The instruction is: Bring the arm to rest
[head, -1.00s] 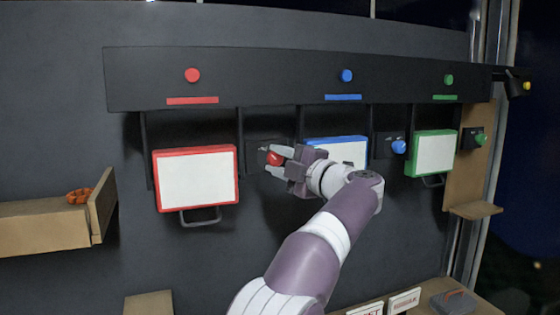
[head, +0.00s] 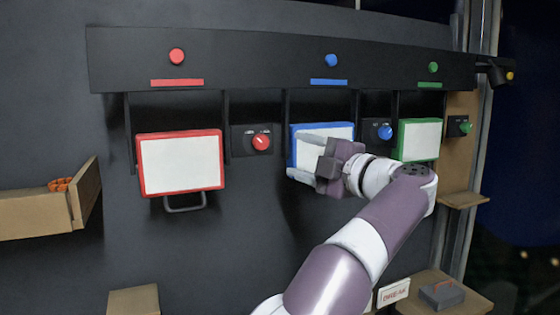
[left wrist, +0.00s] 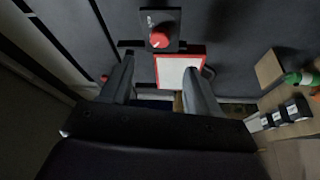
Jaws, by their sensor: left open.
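My left gripper (head: 306,157) is open and empty in the head view, in front of the blue-framed white panel (head: 300,141), covering part of it. Its arm comes up from the bottom of the picture. The red knob (head: 261,142) on its dark plate is left of the gripper and apart from it. In the left wrist view, the two fingers (left wrist: 158,80) stand apart with nothing between them. The red knob (left wrist: 159,40) and the red-framed panel (left wrist: 178,71) lie beyond them. My right gripper is in neither view.
The red-framed panel (head: 180,163) hangs at left, the green-framed one (head: 418,140) at right. A blue knob (head: 384,132) and a green knob (head: 465,129) sit on the wall. A wooden shelf (head: 40,217) juts out at far left. A dark box (head: 441,295) stands at lower right.

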